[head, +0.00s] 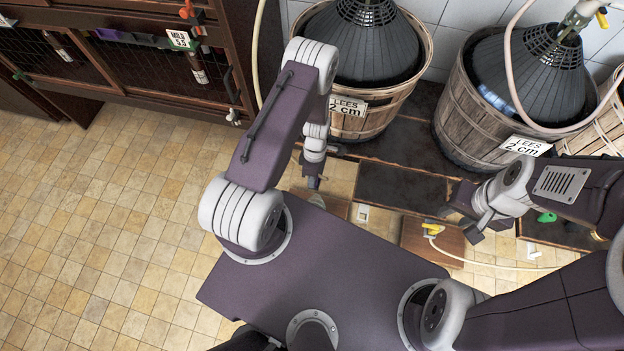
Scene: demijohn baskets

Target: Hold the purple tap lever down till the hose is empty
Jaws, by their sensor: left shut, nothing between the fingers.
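I cannot make out a purple tap lever for sure. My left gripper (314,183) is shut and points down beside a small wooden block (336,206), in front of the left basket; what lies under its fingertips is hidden. A yellow-levered tap (432,229) sits on another wooden block (420,243), and a pale hose (490,266) runs from it to the right. My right gripper (463,218) is above and right of that tap, apart from it; its fingers are too dark to read.
A thick hose (511,70) hangs over the right one. A dark cabinet (140,70) with bottles stands at upper left. Tiled floor (100,230) at left is clear.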

